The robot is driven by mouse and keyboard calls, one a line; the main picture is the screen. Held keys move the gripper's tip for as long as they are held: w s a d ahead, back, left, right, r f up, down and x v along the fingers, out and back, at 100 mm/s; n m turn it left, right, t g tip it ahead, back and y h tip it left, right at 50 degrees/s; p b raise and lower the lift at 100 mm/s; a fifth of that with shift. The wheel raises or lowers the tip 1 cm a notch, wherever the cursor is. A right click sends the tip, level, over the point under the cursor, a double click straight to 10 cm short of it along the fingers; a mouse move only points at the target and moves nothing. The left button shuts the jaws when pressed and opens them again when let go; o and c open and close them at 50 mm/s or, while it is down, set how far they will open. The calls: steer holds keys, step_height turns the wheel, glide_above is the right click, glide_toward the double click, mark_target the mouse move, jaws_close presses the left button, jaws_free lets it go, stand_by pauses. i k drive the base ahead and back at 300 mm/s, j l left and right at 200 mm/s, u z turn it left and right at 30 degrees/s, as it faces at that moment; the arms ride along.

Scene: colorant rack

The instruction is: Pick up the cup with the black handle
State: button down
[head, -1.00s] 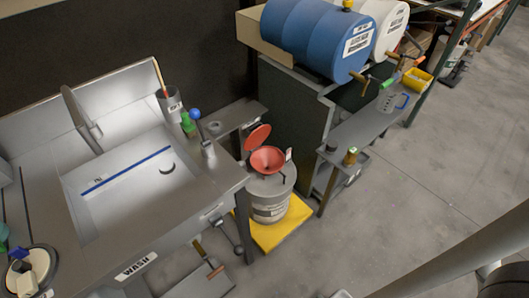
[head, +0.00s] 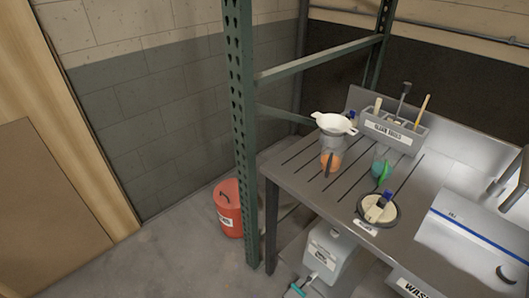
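An orange-filled cup (head: 336,160) stands on the slotted metal table. A dark upright strip on its near side looks like a black handle. Beside it to the right is a cup with teal contents (head: 378,168) and a green handle (head: 384,176). Behind the orange cup, a white strainer or funnel (head: 334,122) sits on a grey container (head: 331,141). My gripper is not in view.
A round dish (head: 365,216) with small items lies at the table's (head: 293,178) front edge. A labelled grey tool holder (head: 385,130) stands behind. A green rack post (head: 243,140) rises left of the table. A red can (head: 229,205) and a grey jug (head: 327,255) are lower down. Floor at left is clear.

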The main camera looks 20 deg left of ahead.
mark_target(331, 159)
steer(key=u, duration=0.45)
steer(key=z, duration=1.9)
steer(key=u, duration=1.9)
steer(key=i+j, duration=0.3)
steer(key=i, duration=0.05)
